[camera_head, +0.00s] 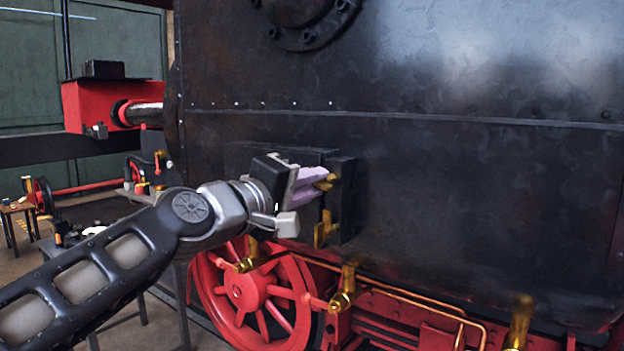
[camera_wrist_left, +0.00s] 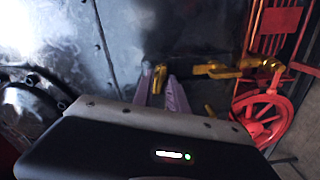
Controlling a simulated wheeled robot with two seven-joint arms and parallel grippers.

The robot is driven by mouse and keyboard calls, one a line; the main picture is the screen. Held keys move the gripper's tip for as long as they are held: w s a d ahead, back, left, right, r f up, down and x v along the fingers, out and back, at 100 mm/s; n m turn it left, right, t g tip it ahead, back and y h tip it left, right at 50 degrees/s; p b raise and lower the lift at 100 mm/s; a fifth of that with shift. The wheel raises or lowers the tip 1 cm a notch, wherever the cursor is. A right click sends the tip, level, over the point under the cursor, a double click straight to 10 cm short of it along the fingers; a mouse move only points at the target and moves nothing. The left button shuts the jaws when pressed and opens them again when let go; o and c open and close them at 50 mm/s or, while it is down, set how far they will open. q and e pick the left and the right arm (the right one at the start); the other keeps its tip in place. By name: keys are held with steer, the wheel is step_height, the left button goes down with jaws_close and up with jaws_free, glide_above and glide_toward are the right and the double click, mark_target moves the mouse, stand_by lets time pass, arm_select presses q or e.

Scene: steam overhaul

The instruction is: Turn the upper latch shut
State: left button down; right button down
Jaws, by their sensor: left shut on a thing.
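The upper latch (camera_head: 326,182) is a small brass piece on the dark plate (camera_head: 347,203) that stands out from the black engine side. My left gripper (camera_head: 312,187) reaches it from the left, with its pale purple fingers shut on it. In the left wrist view the brass of the latch (camera_wrist_left: 159,78) shows between the two fingertips (camera_wrist_left: 160,92). A second brass latch (camera_head: 324,231) sits just below on the same plate, hanging downward. The fingers hide part of the upper latch, so its exact angle is hard to tell. My right gripper is not in view.
A red spoked wheel (camera_head: 250,290) and brass fittings (camera_head: 344,290) lie below the plate. A brass pipe runs right along the red frame. A red buffer beam (camera_head: 90,104) stands at the left. The black side wall (camera_head: 480,200) right of the plate is bare.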

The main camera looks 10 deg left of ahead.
arm_select(q)
steer(key=n, duration=0.3)
steer(key=shift+n+p, duration=0.4)
steer(key=shift+f, duration=0.1)
steer(key=c, duration=1.6)
jaws_free()
steer(key=shift+o, duration=0.2)
steer(key=b+v, duration=0.2)
steer(key=v, duration=0.6)
